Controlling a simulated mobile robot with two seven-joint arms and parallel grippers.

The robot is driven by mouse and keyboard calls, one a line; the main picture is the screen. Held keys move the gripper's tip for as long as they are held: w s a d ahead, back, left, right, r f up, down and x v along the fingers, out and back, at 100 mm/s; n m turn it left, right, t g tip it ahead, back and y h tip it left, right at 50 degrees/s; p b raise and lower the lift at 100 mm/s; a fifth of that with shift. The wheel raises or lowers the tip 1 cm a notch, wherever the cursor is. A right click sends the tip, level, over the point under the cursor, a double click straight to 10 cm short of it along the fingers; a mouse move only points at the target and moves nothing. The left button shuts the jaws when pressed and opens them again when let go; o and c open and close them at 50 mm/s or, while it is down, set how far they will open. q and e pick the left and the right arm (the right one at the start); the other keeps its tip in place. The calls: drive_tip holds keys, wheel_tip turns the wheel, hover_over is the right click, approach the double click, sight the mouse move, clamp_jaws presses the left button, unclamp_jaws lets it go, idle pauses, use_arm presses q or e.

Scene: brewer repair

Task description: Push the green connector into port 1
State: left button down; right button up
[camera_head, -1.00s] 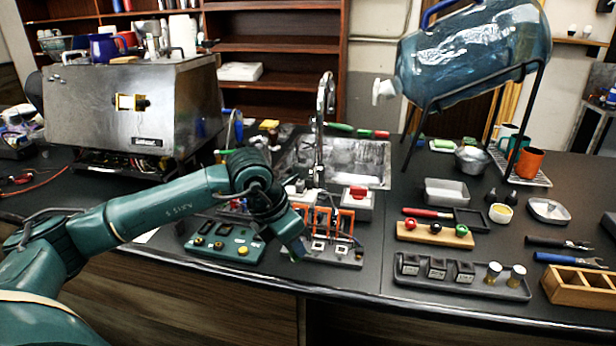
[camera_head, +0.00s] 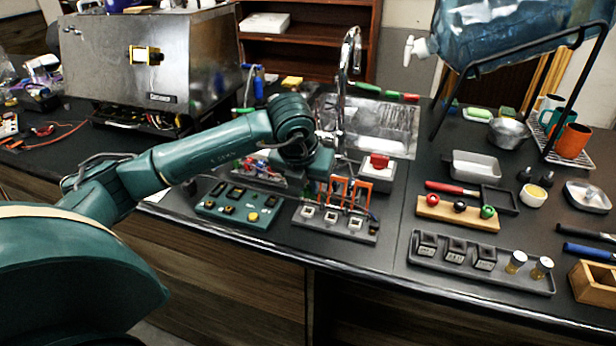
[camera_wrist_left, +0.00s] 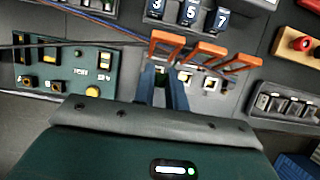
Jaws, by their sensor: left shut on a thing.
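My left gripper (camera_wrist_left: 163,82) reaches over the port block (camera_head: 336,229). In the wrist view its fingers are close together at the leftmost orange lever frame (camera_wrist_left: 165,42). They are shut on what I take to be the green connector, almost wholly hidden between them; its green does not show. A dark cable (camera_wrist_left: 80,45) runs in from the left towards the fingertips. The port block has three pale square marks along its front and several upright orange frames (camera_head: 356,193). I cannot read a port number or tell whether the connector touches a port. My right gripper is out of view.
A green panel with buttons (camera_head: 240,203) lies just left of the port block. A box with a red switch (camera_head: 377,172) stands behind it. A wooden bar with coloured knobs (camera_head: 458,212) and a dark tray (camera_head: 480,263) lie to the right. The sink (camera_head: 385,125) is behind.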

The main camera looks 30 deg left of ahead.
use_arm(q)
wheel_tip(320, 180, down, 2)
drive_tip(key=shift+f+b, duration=0.1)
drive_tip(key=shift+b, duration=0.25)
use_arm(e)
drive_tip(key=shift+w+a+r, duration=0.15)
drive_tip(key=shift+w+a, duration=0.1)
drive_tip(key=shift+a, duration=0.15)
use_arm(q)
drive_tip(key=shift+f+b, duration=0.1)
drive_tip(key=shift+b, duration=0.2)
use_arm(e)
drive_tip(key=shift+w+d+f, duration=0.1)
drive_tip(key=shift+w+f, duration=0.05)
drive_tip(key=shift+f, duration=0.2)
use_arm(q)
drive_tip(key=shift+f+b, duration=0.15)
drive_tip(key=shift+b, duration=0.2)
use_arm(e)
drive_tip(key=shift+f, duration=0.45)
use_arm(q)
drive_tip(key=shift+f+b, duration=0.6)
drive_tip(key=shift+b, duration=0.6)
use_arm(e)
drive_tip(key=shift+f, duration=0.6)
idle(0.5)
use_arm(q)
drive_tip(key=c, duration=1.3)
unclamp_jaws()
drive_tip(key=shift+c, duration=0.2)
